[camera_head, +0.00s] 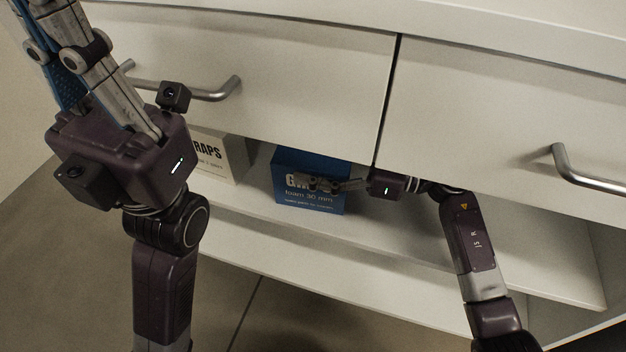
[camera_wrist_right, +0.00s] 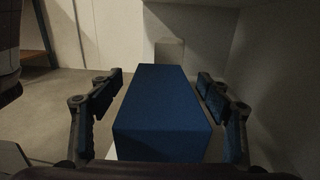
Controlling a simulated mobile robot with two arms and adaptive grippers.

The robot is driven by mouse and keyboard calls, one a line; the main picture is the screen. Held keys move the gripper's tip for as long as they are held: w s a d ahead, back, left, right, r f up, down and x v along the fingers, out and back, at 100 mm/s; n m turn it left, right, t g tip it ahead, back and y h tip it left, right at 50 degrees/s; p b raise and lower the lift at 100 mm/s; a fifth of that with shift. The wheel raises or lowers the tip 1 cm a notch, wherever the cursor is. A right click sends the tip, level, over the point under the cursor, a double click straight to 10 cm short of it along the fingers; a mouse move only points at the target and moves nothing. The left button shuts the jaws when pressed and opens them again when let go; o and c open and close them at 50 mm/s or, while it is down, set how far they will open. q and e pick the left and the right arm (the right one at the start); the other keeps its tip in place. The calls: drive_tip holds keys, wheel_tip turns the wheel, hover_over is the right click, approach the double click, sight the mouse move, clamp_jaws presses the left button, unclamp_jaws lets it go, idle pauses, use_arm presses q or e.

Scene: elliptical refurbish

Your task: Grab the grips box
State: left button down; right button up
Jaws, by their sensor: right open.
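The grips box is a blue box (camera_head: 312,201) with pale lettering, standing on the open shelf under the drawers in the head view. Part of its label is hidden behind my right gripper (camera_head: 332,184). In the right wrist view the blue box (camera_wrist_right: 163,125) lies between the two spread fingers of my right gripper (camera_wrist_right: 160,82), with a visible gap on each side. My right gripper is open around it. My left gripper (camera_head: 62,50) is raised at the upper left, away from the box; its fingertips run up to the picture's edge.
A white box (camera_head: 221,157) lettered "RAPS" stands left of the blue box, partly behind my left arm. Two drawers with metal handles (camera_head: 213,90) (camera_head: 582,172) overhang the shelf (camera_head: 480,235). Floor shows at the lower left.

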drive_tip(key=c, duration=1.9)
drive_tip(key=shift+r, duration=0.1)
